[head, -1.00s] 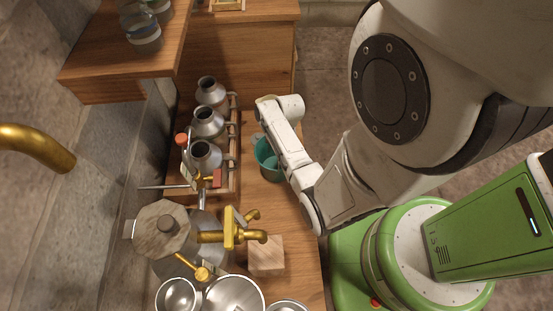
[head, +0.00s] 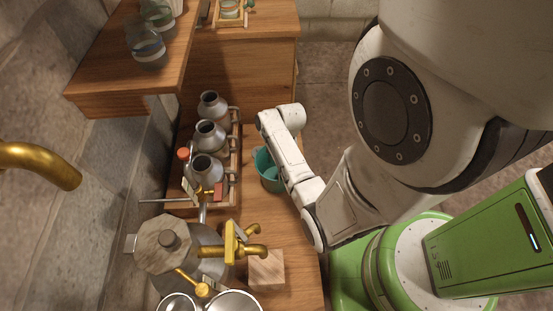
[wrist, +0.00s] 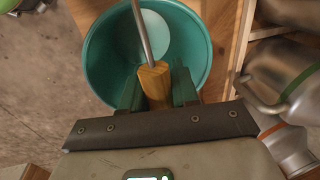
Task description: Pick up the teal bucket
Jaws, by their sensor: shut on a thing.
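The teal bucket (head: 270,178) is near the right edge of the wooden bench, partly hidden by my arm in the head view. In the wrist view the bucket (wrist: 100,60) opens toward the camera, with a pale round patch inside it. A metal rod with a wooden grip (wrist: 153,82), seemingly its handle, crosses the opening. My gripper (wrist: 157,88) is shut on this wooden grip, one dark finger on each side. In the head view the fingers are hidden behind my arm. I cannot tell whether the bucket touches the bench.
Several metal cans (head: 207,170) stand in a wooden rack left of the bucket. A still with brass taps (head: 235,243) and a wooden block (head: 266,270) are nearer. Glass jars (head: 148,48) stand on a raised shelf. Open floor (head: 322,110) lies right of the bench.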

